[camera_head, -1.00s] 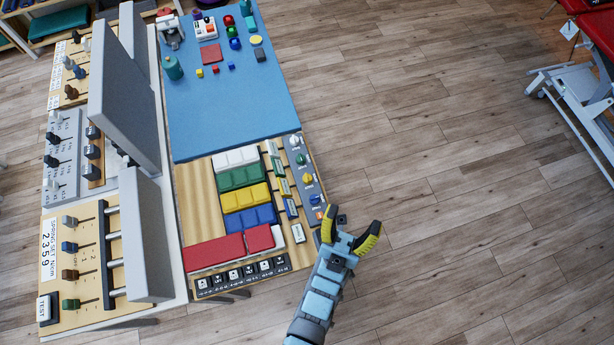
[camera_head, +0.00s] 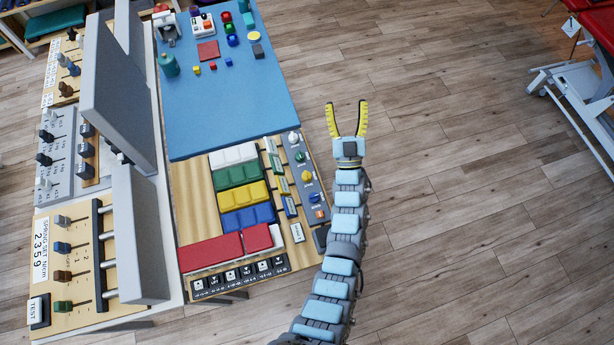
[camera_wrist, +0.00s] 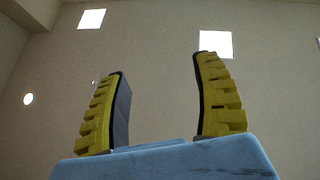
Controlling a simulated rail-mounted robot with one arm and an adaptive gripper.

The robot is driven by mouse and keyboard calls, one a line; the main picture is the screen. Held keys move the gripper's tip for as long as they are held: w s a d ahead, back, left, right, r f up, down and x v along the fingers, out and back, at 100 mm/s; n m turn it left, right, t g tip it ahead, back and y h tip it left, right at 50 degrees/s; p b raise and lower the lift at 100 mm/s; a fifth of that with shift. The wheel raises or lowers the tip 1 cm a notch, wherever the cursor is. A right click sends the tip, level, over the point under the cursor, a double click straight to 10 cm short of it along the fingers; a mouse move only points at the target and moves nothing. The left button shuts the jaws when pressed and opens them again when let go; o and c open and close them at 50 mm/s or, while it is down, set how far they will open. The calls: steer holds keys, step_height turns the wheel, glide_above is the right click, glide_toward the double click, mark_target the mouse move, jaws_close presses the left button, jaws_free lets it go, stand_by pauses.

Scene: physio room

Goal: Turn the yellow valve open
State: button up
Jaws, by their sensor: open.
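The yellow valve (camera_head: 307,176) is a small knob on a dark grey strip along the right edge of the wooden board. It sits between a white knob (camera_head: 293,138) above it and a blue one (camera_head: 314,197) below it. My gripper (camera_head: 347,104) is to the right of the board, above it in the picture, over the floor side. Its two yellow-padded fingers are spread wide with nothing between them. In the wrist view the open fingers (camera_wrist: 158,105) show against a plain wall, and the valve is not seen there.
The wooden board (camera_head: 192,200) holds coloured blocks and a row of black dice-like switches (camera_head: 240,277). A blue mat (camera_head: 215,105) with small objects lies behind. Tall grey panels (camera_head: 120,90) stand at left. Open floor (camera_head: 450,200) lies to the right.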

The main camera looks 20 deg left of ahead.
steer(key=w+d+f+m+g+h+b, duration=0.25)
steer(key=w+m+h, duration=0.2)
steer(key=w, duration=0.75)
steer(key=w+d+f+m+g+h+b, duration=0.2)
steer(key=w+d+m+h, duration=0.3)
steer(key=w, duration=0.7)
steer(key=m+g+h+b, duration=0.2)
steer(key=m+g+b, duration=0.4)
steer(key=m+g, duration=0.9)
glide_toward(307, 175)
steer(key=f+n+b, duration=0.1)
steer(key=f, duration=0.2)
steer(key=w+f+n+g+b, duration=0.1)
steer(key=f, duration=0.2)
steer(key=w+f+n+g+b, duration=0.1)
steer(key=f, duration=0.2)
steer(key=shift+w+d+f+g, duration=0.15)
steer(key=shift+w+g, duration=0.05)
steer(key=shift+g, duration=0.05)
steer(key=shift+f, duration=0.7)
